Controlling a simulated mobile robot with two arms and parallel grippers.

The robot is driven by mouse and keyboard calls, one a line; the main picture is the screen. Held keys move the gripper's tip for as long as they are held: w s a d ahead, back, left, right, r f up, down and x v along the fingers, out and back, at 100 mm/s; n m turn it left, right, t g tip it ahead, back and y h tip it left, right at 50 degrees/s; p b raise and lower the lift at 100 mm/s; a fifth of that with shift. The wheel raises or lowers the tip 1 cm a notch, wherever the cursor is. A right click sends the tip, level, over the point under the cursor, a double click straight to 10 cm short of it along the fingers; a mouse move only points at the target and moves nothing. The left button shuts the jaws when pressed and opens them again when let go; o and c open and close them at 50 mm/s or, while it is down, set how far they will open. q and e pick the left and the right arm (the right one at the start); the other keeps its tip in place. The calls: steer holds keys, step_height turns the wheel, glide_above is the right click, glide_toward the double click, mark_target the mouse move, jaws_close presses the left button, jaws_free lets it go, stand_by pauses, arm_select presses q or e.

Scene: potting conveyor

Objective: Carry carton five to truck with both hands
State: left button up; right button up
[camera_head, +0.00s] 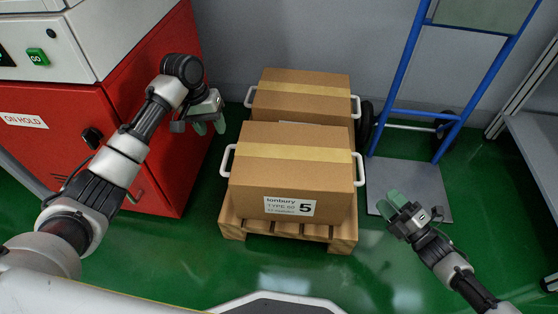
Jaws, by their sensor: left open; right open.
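Carton five (245,200) is a brown box with a tan tape strip, a white label reading "5" and a white handle on each side. It sits on a wooden pallet (288,229), in front of a second carton (302,79). A blue hand truck (410,173) with a grey toe plate stands to the right of the cartons. My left gripper (210,127) is open and empty, left of the cartons and apart from the left handle. My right gripper (391,205) is open and empty, right of carton five, in front of the truck's plate.
A red and white machine (60,130) with an "ON HOLD" sign stands at the left, near my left arm. A grey shelf or bench (535,140) is at the right edge. Green floor (180,250) is clear in front of the pallet.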

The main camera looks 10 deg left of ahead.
mark_target(226, 154)
arm_select(q)
steer(key=shift+r, duration=0.1)
arm_select(e)
steer(key=shift+d, duration=0.1)
arm_select(q)
steer(key=shift+s+d, duration=0.1)
steer(key=f, duration=0.3)
steer(key=d+f, duration=0.1)
steer(key=f, duration=0.3)
steer(key=d+f, duration=0.1)
steer(key=f, duration=0.2)
steer(key=shift+f, duration=0.4)
arm_select(e)
steer(key=x, duration=1)
steer(key=shift+w+a+r, duration=0.1)
steer(key=shift+w+a, duration=0.1)
steer(key=shift+a, duration=0.15)
arm_select(q)
steer(key=shift+c, duration=0.2)
arm_select(e)
steer(key=shift+c, duration=0.2)
arm_select(q)
jaws_close()
arm_select(e)
jaws_close()
arm_select(q)
steer(key=shift+w+r, duration=0.2)
steer(key=shift+r, duration=0.05)
arm_select(e)
steer(key=shift+r, duration=0.2)
